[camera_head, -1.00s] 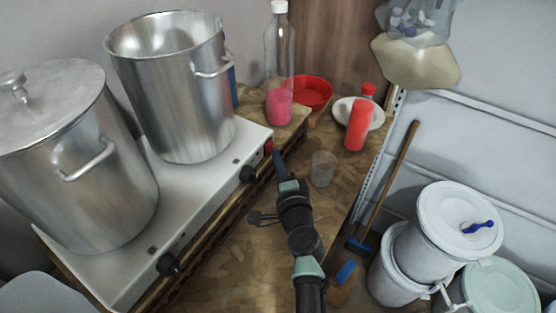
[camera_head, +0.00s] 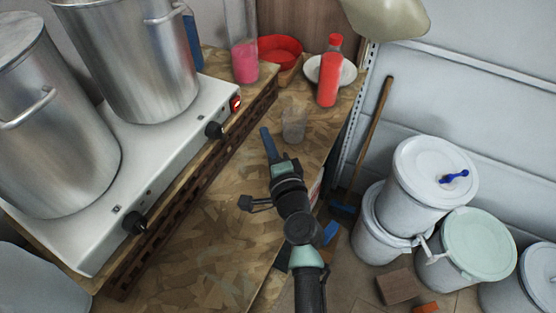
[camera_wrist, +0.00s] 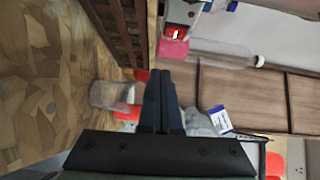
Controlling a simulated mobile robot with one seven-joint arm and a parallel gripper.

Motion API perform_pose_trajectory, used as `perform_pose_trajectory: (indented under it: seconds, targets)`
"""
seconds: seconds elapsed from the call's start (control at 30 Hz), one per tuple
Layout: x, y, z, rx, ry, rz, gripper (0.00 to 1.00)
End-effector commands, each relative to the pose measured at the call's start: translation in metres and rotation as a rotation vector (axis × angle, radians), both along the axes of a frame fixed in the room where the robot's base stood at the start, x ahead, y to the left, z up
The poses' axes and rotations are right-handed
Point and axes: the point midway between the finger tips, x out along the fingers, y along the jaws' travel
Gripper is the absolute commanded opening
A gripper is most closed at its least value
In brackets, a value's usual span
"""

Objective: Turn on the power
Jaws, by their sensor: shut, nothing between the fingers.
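The red power switch (camera_head: 235,103) sits on the front face of the white two-burner hot plate (camera_head: 168,155), near its far right end. Its face looks bright red with a white mark. It also shows in the wrist view (camera_wrist: 176,34), at the top, beyond my fingertips. My gripper (camera_head: 266,132) is shut and empty, its blue fingers apart from the switch and to its right, over the wooden table. In the wrist view the closed fingers (camera_wrist: 160,78) point up the picture, with a gap to the switch. Two black knobs (camera_head: 214,130) (camera_head: 134,222) are on the same face.
Two large metal pots (camera_head: 130,60) (camera_head: 50,120) stand on the hot plate. A clear cup (camera_head: 293,124), a pink-liquid bottle (camera_head: 243,60), a red bowl (camera_head: 280,48) and a red bottle (camera_head: 328,78) stand on the table. White drums (camera_head: 420,195) are on the floor at right.

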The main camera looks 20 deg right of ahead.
Motion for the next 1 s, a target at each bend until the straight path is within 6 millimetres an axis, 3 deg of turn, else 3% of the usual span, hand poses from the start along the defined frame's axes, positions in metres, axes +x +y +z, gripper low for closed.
perform_pose_trajectory:
  seconds: [0.1,0.33,1.0]
  targets:
    - [-0.023,0.003,-0.005,0.000,0.001,0.001,0.00]
    - [-0.049,0.006,-0.006,0.000,0.001,0.000,0.00]
    - [-0.055,0.007,-0.005,-0.001,0.000,0.001,0.00]
